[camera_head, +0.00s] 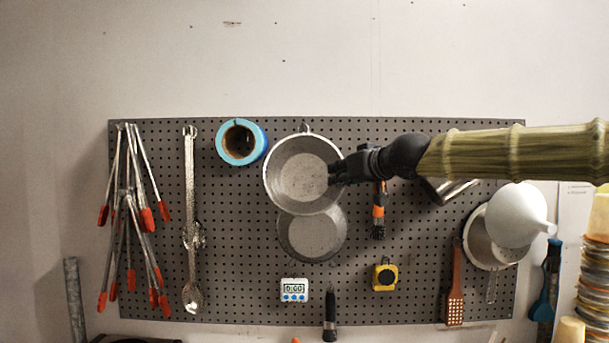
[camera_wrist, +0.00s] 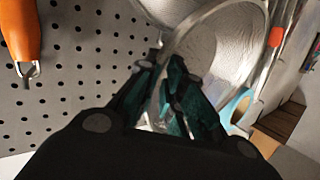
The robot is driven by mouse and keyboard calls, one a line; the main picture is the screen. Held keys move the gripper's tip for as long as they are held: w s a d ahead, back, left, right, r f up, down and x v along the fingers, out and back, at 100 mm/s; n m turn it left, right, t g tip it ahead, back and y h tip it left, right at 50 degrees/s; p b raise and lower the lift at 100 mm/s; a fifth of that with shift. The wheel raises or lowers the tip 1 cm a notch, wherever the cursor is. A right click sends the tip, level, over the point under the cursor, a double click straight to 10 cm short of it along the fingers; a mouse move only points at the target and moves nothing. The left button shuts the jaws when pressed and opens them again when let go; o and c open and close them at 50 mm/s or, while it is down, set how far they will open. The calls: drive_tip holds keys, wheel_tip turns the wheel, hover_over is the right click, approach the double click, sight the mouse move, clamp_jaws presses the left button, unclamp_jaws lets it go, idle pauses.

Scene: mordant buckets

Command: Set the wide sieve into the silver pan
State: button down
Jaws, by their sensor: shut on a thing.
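A round silver vessel with a speckled bottom, apparently the wide sieve (camera_head: 292,181), is upright against the pegboard, its open face toward me. My gripper (camera_head: 336,172) is shut on its right rim. In the wrist view, my gripper's dark fingers (camera_wrist: 163,68) close at the rim of the silver vessel (camera_wrist: 218,45). A second round silver vessel, apparently the silver pan (camera_head: 313,239), is just below; its upper part is hidden behind the sieve. Mesh cannot be made out clearly, so which is sieve and which pan is not certain.
A blue tape roll (camera_head: 256,150) hangs close at left. An orange-handled brush (camera_head: 378,212) hangs below my arm. A white timer (camera_head: 294,290) and yellow tape measure (camera_head: 385,277) are lower. A white funnel (camera_head: 515,212) and another round vessel (camera_head: 478,244) are at right.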

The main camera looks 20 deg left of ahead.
drive_tip(key=shift+r+p, duration=0.85)
drive_tip(key=shift+p, duration=0.5)
drive_tip(key=shift+s, duration=0.1)
drive_tip(key=s, duration=0.1)
drive_tip(key=s+d, duration=0.1)
drive_tip(key=s, duration=0.1)
drive_tip(key=s+b, duration=0.1)
drive_tip(key=s, duration=0.1)
drive_tip(key=shift+d, duration=0.25)
idle(1.0)
